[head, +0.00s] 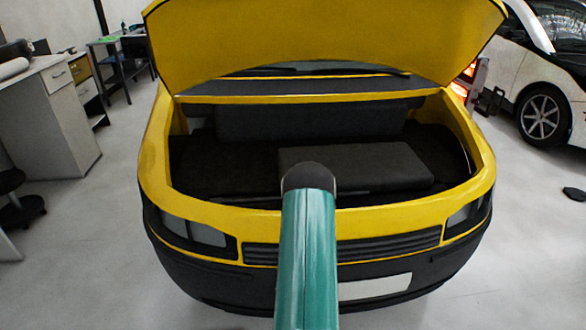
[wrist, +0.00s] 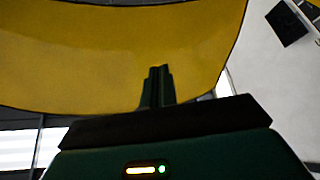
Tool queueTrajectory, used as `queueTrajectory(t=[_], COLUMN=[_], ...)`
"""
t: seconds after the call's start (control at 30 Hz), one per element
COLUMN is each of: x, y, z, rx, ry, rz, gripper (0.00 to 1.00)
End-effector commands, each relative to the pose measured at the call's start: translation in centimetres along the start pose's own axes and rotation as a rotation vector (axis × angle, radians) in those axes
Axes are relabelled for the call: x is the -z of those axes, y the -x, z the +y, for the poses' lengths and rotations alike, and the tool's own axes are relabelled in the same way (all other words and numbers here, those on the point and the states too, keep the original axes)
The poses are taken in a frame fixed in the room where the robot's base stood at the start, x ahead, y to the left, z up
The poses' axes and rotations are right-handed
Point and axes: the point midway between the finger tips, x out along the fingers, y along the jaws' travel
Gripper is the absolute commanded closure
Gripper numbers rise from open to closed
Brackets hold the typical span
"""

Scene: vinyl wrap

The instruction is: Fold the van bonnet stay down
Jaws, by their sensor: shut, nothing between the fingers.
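The van's yellow bonnet (head: 320,35) stands raised over the open engine bay (head: 225,165) in the head view. Its yellow surface (wrist: 110,55) fills much of the wrist view. I cannot make out the bonnet stay for certain in either view; a thin dark line (head: 250,200) runs along the front of the bay, but I cannot tell what it is. My gripper (wrist: 158,72) shows in the wrist view with its green fingers together and empty, in front of the bonnet surface. I cannot tell whether it touches it. In the head view my green arm hides part of the bay's front edge.
Dark block-shaped covers (head: 355,165) fill the bay. The yellow front rim (head: 210,218) and dark grille (head: 385,246) face me. A white cabinet (head: 60,120) stands at left, a white car (head: 545,85) at right. The floor (head: 90,260) beside the van is mostly clear.

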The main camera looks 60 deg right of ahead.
Motion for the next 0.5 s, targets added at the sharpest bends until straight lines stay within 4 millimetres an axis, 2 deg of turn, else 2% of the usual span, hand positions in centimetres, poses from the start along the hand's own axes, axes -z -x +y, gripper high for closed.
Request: queueTrajectory(t=[0.2,0.5], x=[-1.27,-1.39], y=[0.17,0.18], z=[0.00,0.03], rx=[-0.016,-0.019], ry=[-0.031,-0.035], rz=[0.000,0.001], gripper=[1.00,1.00])
